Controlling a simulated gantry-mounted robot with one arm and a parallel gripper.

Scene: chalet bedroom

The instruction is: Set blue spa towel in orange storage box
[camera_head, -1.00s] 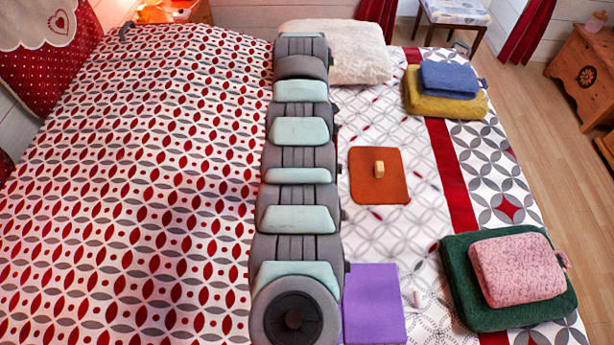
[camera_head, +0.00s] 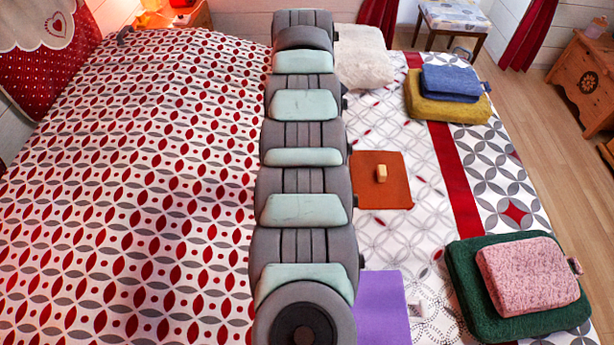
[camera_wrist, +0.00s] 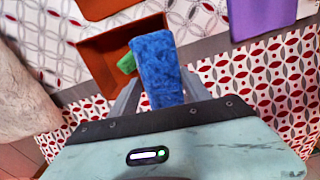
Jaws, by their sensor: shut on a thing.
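The blue spa towel (camera_wrist: 155,65) is a small fuzzy folded block, held upright-looking between the fingers of my gripper (camera_wrist: 160,92) in the wrist view. The gripper is shut on it. The orange storage box (camera_wrist: 95,55) is open and lies behind the towel in the wrist view; the towel overlaps its right part. A small green thing (camera_wrist: 127,63) shows in the box beside the towel. I cannot tell how far the towel is above the box floor. In the head view my arm hides the gripper, towel and box.
An orange lid (camera_head: 376,192) with a wooden knob and a purple panel (camera_head: 383,310) lie on the bed. Folded blue (camera_head: 451,82) and yellow (camera_head: 447,107) towels are stacked at the far right; pink (camera_head: 527,275) and green (camera_head: 463,290) ones nearer. A white pillow (camera_head: 362,58) lies behind.

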